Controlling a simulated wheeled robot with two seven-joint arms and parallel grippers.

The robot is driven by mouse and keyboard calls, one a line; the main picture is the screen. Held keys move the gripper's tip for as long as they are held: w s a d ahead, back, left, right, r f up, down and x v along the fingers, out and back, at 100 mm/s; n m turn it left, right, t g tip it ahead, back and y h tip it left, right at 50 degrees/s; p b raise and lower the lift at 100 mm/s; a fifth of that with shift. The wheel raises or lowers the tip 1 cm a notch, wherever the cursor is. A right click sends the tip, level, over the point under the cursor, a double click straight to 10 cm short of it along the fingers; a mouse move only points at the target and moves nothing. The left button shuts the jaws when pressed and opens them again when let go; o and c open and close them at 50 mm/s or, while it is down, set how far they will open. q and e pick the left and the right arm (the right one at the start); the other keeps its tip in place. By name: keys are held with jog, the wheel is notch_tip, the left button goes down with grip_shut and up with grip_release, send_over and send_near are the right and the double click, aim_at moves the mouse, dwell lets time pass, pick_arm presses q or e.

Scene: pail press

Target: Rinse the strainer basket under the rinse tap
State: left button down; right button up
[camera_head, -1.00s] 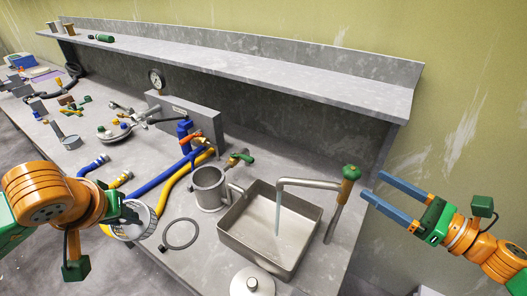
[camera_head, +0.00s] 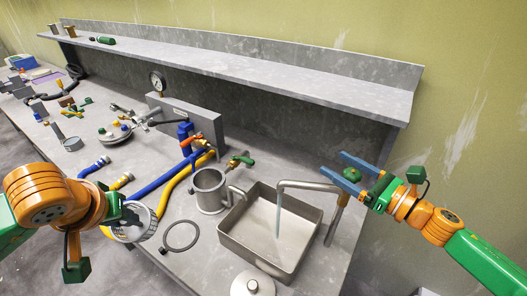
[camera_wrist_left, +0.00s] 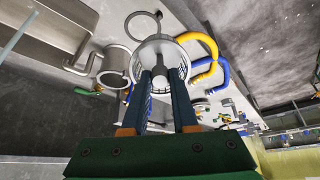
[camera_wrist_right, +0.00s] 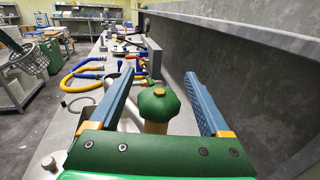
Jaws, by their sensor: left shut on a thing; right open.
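The strainer basket (camera_head: 135,232) is a pale mesh basket. My left gripper (camera_wrist_left: 162,76) is shut on it and holds it at the bench's front, left of the sink. The left wrist view shows the basket (camera_wrist_left: 162,48) at the fingertips. The rinse tap (camera_head: 305,184) has a bent spout over the steel sink (camera_head: 255,250), and a thin water stream (camera_head: 279,215) runs down from it. My right gripper (camera_head: 332,164) is open at the tap's green knob (camera_head: 351,174). In the right wrist view the knob (camera_wrist_right: 158,103) sits between the spread fingers, with no clear contact.
A steel pot (camera_head: 209,190) stands left of the sink. A dark ring (camera_head: 181,235) lies on the bench and a round lid (camera_head: 253,284) is in front of the sink. Blue and yellow hoses (camera_head: 172,180) run behind the basket. A shelf (camera_head: 250,65) overhangs the bench's back.

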jog(key=shift+w+a, duration=0.25)
grip_shut()
